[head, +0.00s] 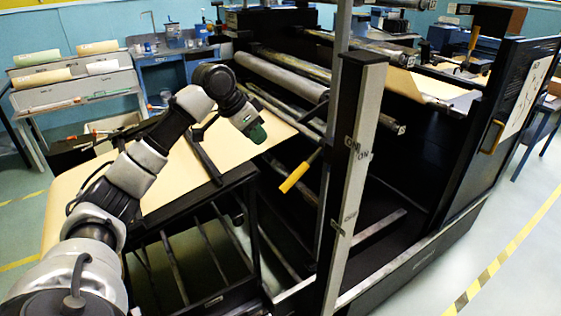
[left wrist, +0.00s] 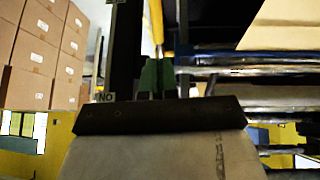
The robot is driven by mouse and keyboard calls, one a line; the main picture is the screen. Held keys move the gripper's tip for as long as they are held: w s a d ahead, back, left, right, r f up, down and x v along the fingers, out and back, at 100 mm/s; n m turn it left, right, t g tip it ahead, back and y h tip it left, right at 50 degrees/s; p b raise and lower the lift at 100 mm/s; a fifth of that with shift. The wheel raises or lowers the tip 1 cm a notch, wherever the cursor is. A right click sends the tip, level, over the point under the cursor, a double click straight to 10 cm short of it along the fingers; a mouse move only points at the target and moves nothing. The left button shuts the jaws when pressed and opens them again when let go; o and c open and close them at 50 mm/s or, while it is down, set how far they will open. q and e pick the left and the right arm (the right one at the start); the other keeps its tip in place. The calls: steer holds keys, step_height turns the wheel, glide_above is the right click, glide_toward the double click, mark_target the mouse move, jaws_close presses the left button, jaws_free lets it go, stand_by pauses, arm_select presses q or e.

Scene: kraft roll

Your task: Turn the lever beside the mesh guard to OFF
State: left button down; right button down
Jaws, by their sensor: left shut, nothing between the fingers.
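The lever has a yellow handle (head: 300,172) that slopes down and left from the tall grey and black post (head: 358,150) in the head view. ON labels (head: 352,146) show on the post above the lever's level, and smaller labels lower down are unreadable. My left gripper (head: 257,133), with green fingers, is up and left of the handle, with a gap in the picture. In the left wrist view the shut green fingers (left wrist: 157,76) have a yellow bar (left wrist: 157,22), likely the lever, just beyond them; contact cannot be told. My right gripper is out of view.
A brown paper sheet (head: 160,185) lies on the table under my left arm. Steel rollers (head: 283,75) are behind the post. A dark panel with a yellow handle (head: 492,137) stands at right. Stacked cartons (left wrist: 40,50) show in the left wrist view.

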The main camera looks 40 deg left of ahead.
mark_target(291, 176)
arm_select(q)
steer(key=p+x, duration=0.1)
steer(key=x, duration=0.3)
steer(key=p+x, duration=0.1)
steer(key=x, duration=0.4)
steer(key=p+x, duration=0.2)
steer(key=x, duration=0.3)
steer(key=shift+d+r, duration=0.15)
steer(key=shift+d, duration=0.2)
steer(key=shift+w+d+f+t+h+b, duration=0.15)
steer(key=shift+f+t+b, duration=0.2)
steer(key=shift+f+b, duration=0.25)
steer(key=shift+w+f+t+h+b, duration=0.15)
steer(key=shift+f+t+b, duration=0.25)
steer(key=shift+b, duration=0.2)
steer(key=w+f+t+h+b, duration=0.1)
steer(key=t+b, duration=0.1)
steer(key=b, duration=0.2)
steer(key=w+d+f+t+h+b, duration=0.1)
steer(key=w+f+t+b, duration=0.1)
steer(key=b, duration=0.2)
steer(key=shift+f+b, duration=0.25)
steer(key=shift+b, duration=0.05)
